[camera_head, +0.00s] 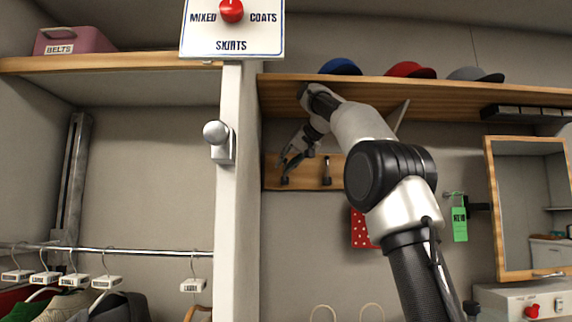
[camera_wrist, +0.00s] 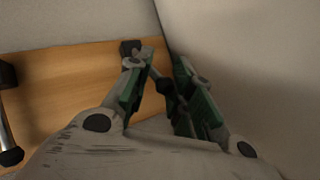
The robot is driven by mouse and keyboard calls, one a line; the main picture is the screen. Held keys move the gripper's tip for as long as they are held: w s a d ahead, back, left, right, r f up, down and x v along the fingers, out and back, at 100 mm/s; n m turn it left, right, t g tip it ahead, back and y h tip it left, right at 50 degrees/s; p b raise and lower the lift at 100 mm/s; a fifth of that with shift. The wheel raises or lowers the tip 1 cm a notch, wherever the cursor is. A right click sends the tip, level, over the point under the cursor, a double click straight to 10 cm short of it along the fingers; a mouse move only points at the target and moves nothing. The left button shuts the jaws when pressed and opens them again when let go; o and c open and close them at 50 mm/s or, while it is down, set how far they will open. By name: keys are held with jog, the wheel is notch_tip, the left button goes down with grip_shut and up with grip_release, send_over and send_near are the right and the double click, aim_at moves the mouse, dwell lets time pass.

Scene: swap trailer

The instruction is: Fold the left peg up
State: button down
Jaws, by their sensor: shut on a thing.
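The left peg (camera_head: 285,180) is on a wooden peg board (camera_head: 305,183) on the wall, beside the white upright. In the wrist view, its dark mount shows at the board's edge, and its rod and dark knob (camera_wrist: 164,86) stick out from the board between the fingers. My gripper (camera_head: 291,160) is shut on this peg, with a green-padded finger on each side in the wrist view (camera_wrist: 160,95). The fingers hide part of the peg, so its exact angle is hard to tell. The right peg (camera_head: 326,172) stands along the board, apart from my gripper.
A wooden shelf (camera_head: 440,97) with several caps is above the board. The white upright (camera_head: 231,190) with a round knob (camera_head: 216,133) is close on the left. A red dotted cloth (camera_head: 361,228) hangs below; a mirror (camera_head: 527,205) is at the right.

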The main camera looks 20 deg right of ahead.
jog(key=shift+d+r, duration=0.2)
jog(key=c, duration=1.3)
grip_release()
jog(key=shift+w, duration=0.1)
jog(key=shift+o, duration=0.9)
jog(key=shift+d+f, duration=0.1)
jog(key=shift+d, duration=0.05)
jog(key=shift+a, duration=0.2)
jog(key=shift+f, duration=0.1)
